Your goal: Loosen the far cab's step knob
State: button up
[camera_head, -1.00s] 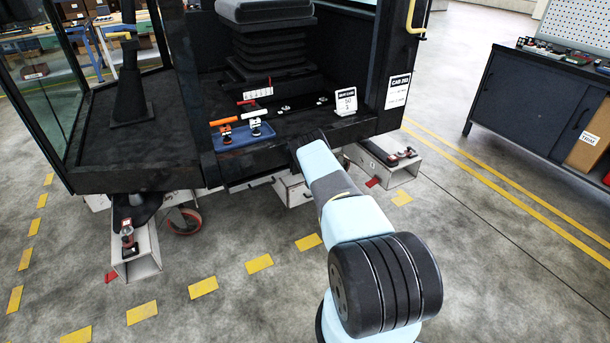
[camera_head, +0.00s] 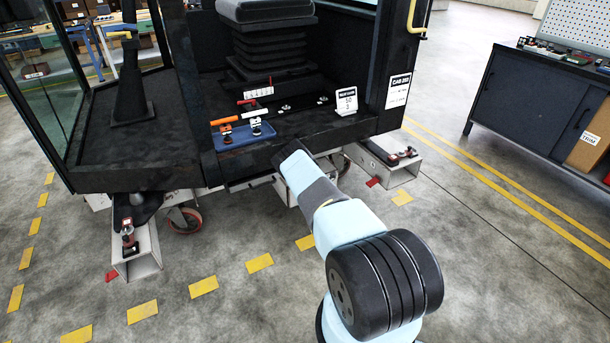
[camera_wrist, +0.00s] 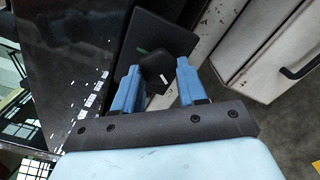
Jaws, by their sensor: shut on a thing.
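A black step knob (camera_wrist: 153,66) with a white mark shows in the wrist view, against a dark square plate (camera_wrist: 160,32) that carries a short green mark. My gripper (camera_wrist: 158,72) has its two blue fingers on either side of the knob and is shut on it. In the head view the cab (camera_head: 250,185) fills the upper left, and my wrist ends at its front lower edge. The knob and my fingers are hidden there, behind my arm and the cab's edge.
A blue tray (camera_head: 246,139) with orange- and white-handled tools lies on the cab floor, near a small sign (camera_head: 346,101). White box-shaped supports (camera_head: 140,262) and a caster (camera_head: 183,219) stand below.

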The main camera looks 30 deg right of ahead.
jog(key=shift+s+a+f, duration=0.1)
jog(key=shift+f, duration=0.15)
jog(key=o, duration=1.1)
jog(key=shift+r, duration=0.1)
jog(key=shift+c, duration=0.2)
jog(key=s, duration=1.3)
jog(key=shift+s+d, duration=0.3)
